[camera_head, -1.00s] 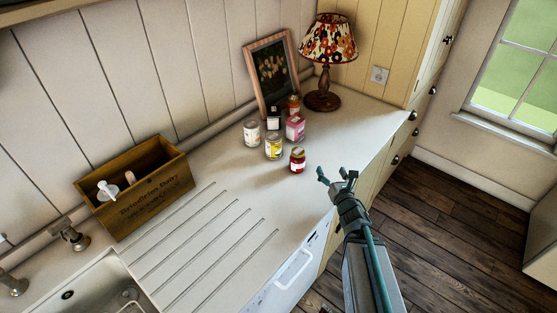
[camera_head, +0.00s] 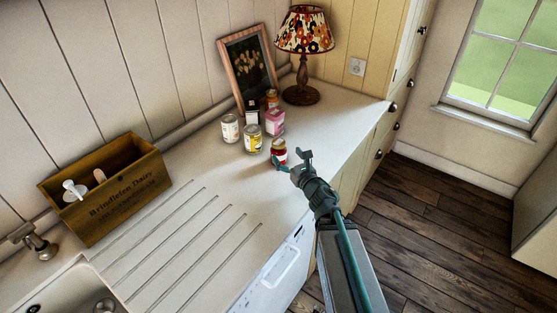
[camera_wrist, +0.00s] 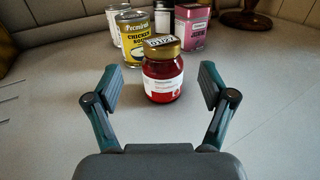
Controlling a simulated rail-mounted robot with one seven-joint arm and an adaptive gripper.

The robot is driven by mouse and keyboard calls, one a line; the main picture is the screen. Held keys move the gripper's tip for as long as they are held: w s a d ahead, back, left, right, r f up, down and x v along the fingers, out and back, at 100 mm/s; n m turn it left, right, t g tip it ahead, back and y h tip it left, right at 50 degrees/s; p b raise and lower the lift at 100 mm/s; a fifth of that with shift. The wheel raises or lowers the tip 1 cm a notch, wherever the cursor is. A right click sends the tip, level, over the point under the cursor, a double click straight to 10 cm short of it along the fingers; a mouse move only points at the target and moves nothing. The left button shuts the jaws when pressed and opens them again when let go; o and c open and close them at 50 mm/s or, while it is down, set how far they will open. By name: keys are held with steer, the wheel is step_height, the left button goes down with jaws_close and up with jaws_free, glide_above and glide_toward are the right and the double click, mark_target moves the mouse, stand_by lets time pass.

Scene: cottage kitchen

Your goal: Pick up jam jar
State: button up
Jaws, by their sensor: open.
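The jam jar (camera_head: 279,151) is a small red jar with a gold lid and a white label, upright on the white counter. In the wrist view the jam jar (camera_wrist: 162,78) stands ahead of and partly between my open fingers, with clear gaps on both sides. My gripper (camera_head: 291,162) is open at the near side of the jar; in the head view its fingers partly overlap the jar's lower part. In the wrist view my gripper (camera_wrist: 158,90) holds nothing.
Close behind the jar stand a yellow soup can (camera_head: 253,139), a white can (camera_head: 230,128) and a pink box (camera_head: 274,121). A lamp (camera_head: 303,60) and a framed picture (camera_head: 246,68) stand farther back. A wooden crate (camera_head: 115,205) sits left. The grooved counter (camera_head: 200,225) is clear.

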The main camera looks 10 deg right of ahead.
mark_target(282, 148)
steer(key=b, duration=0.1)
steer(key=w+b, duration=0.1)
steer(key=b, duration=0.1)
steer(key=shift+w+a+f, duration=0.2)
steer(key=shift+f, duration=0.1)
steer(key=shift+w+a+r+b, duration=0.1)
steer(key=shift+w+r+b, duration=0.25)
steer(key=shift+b, duration=0.5)
steer(key=shift+w+a+p, duration=0.1)
steer(key=shift+w+p, duration=0.2)
steer(key=shift+w, duration=0.15)
steer(key=p+x, duration=0.1)
steer(key=x, duration=0.3)
steer(key=shift+w+f, duration=0.1)
steer(key=shift+w, duration=0.1)
jaws_close()
